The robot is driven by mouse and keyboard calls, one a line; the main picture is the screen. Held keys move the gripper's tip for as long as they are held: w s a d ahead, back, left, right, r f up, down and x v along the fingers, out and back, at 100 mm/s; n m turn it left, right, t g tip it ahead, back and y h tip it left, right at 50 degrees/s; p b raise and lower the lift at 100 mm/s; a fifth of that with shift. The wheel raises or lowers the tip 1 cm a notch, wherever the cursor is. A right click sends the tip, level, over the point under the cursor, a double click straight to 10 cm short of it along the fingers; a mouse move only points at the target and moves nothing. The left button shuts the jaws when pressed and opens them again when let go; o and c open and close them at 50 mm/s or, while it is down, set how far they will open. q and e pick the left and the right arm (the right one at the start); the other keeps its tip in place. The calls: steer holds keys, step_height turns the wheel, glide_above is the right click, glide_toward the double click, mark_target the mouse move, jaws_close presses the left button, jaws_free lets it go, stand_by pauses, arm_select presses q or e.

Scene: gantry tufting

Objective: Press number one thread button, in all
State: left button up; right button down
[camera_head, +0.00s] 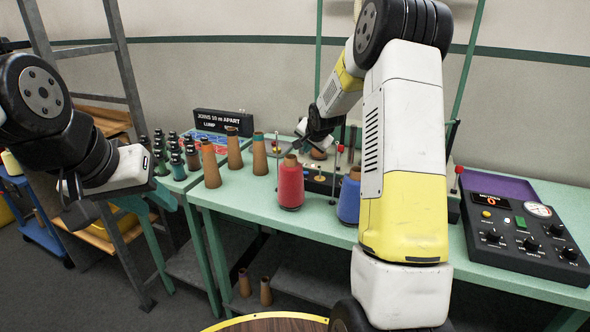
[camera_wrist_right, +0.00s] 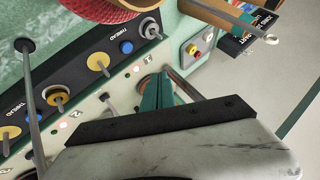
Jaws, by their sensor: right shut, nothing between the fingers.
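In the right wrist view, a dark strip lettered THREAD (camera_wrist_right: 85,72) runs along the machine front. It carries yellow discs and a blue button (camera_wrist_right: 126,47); the small digit beside it is hard to read. My right gripper (camera_wrist_right: 163,80) is shut and empty, its green fingers close to the pale panel below that strip. I cannot tell whether the fingertips touch the panel. In the head view, my right gripper (camera_head: 318,141) is at the machine behind the yarn cones, partly hidden. My left gripper (camera_head: 82,213) hangs at the left, away from the machine; its opening is unclear.
A red cone (camera_head: 290,184) and a blue cone (camera_head: 349,196) stand on the green table (camera_head: 255,205). Brown cones stand left of them. A control box (camera_head: 520,232) with knobs and a gauge is at right. Metal rods (camera_wrist_right: 32,105) rise near the strip. A yellow-and-red switch (camera_wrist_right: 194,48) sits beyond.

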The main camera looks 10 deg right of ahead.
mark_target(306, 174)
steer(key=shift+f, duration=3.1)
steer(key=shift+f, duration=0.1)
steer(key=shift+f, duration=0.3)
steer(key=shift+f, duration=0.1)
